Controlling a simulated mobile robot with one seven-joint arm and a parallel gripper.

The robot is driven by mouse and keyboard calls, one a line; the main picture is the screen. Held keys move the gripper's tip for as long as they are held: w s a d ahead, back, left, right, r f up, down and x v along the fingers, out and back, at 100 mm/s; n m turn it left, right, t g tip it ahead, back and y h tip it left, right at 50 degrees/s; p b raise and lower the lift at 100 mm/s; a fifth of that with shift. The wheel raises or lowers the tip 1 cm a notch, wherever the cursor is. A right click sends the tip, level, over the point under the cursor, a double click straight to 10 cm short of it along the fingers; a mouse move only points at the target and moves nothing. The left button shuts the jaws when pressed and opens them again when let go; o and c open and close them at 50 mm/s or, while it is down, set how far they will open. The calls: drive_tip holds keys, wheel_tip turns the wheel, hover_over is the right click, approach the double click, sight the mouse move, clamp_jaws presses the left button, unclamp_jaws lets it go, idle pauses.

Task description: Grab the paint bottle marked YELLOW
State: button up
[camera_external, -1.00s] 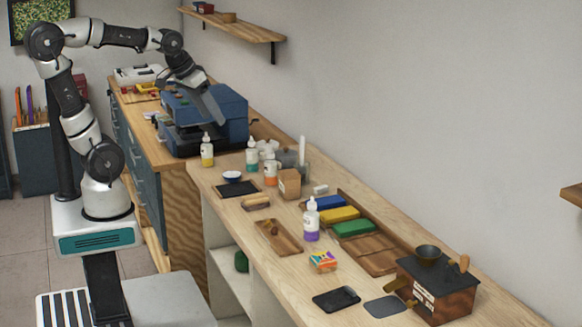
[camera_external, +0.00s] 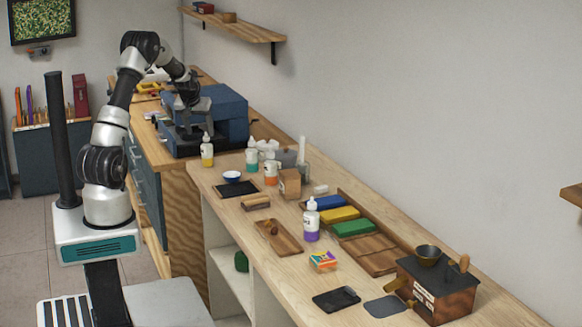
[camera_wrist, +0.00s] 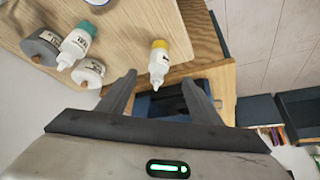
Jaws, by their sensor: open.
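The yellow paint bottle (camera_external: 207,151) is white at the top with a yellow band and a pointed nozzle. It stands upright at the far left corner of the light wooden worktop. In the wrist view the yellow bottle (camera_wrist: 159,62) lies ahead, between the lines of the two fingers. My gripper (camera_wrist: 161,86) is open and empty, with the bottle just beyond its fingertips. In the external view my gripper (camera_external: 191,132) is above and left of the bottle, in front of the blue machine. The label's lettering is too small to read.
A teal bottle (camera_external: 252,156) and an orange bottle (camera_external: 271,171) stand to the right, and a purple bottle (camera_external: 312,222) nearer. The blue machine (camera_external: 229,112) is close behind my gripper. A small blue bowl (camera_external: 232,176) and dark tray (camera_external: 238,189) lie in front.

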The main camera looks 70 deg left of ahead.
sight(207, 152)
drive_tip(key=x, duration=0.8)
drive_tip(key=shift+f+p, duration=0.1)
drive_tip(key=shift+p, duration=0.2)
drive_tip(key=shift+d+p+x, duration=0.2)
drive_tip(key=shift+p+x, duration=0.2)
drive_tip(key=shift+x, duration=2.2)
drive_tip(key=c, duration=1.2)
